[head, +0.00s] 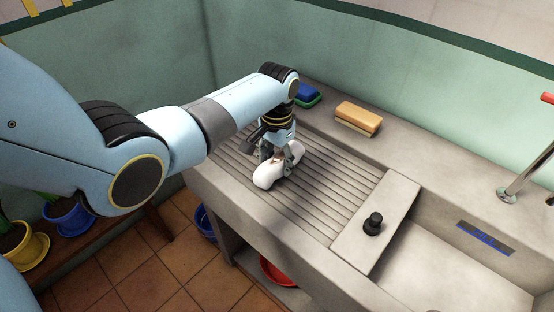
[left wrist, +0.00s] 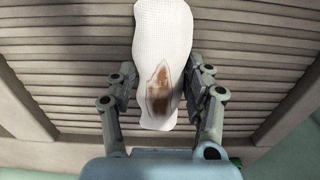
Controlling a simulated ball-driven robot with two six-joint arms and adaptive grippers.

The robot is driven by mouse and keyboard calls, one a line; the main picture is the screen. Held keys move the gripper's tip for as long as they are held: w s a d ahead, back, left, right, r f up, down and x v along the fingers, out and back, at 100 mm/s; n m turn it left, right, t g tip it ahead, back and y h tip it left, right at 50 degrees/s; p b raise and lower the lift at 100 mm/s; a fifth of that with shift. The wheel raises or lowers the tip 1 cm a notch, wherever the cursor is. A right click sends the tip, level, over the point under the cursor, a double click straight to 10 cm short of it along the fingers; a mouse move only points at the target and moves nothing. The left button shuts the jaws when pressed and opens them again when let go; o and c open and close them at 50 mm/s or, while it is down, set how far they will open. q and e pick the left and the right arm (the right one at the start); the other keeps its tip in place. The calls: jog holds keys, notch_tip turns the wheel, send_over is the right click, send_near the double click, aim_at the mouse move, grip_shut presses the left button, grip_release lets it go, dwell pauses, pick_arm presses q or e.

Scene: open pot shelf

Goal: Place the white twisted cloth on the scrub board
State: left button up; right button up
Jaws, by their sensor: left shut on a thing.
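The white twisted cloth (head: 268,175) is over the left part of the ridged scrub board (head: 332,196) in the head view. In the left wrist view the cloth (left wrist: 163,45) has a brown stain and lies between the two fingers. My left gripper (head: 281,161) is shut on the cloth from above. The scrub board's ridges (left wrist: 70,80) fill the background of the left wrist view. I cannot tell whether the cloth touches the ridges. My right gripper is not in view.
A yellow-brown sponge or brush (head: 359,117) and a blue and green block (head: 307,95) lie on the back ledge. A black plug (head: 373,223) stands on the divider by the sink basin (head: 450,270). A red basin (head: 278,273) sits below. Potted plants (head: 68,212) are at left.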

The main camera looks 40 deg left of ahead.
aim_at(277, 159)
pick_arm(q)
jog(key=shift+f, duration=0.1)
jog(key=o, duration=1.3)
jog(key=shift+r, duration=0.4)
notch_tip(277, 159, up, 12)
jog(key=p, duration=0.1)
jog(key=shift+f, duration=0.25)
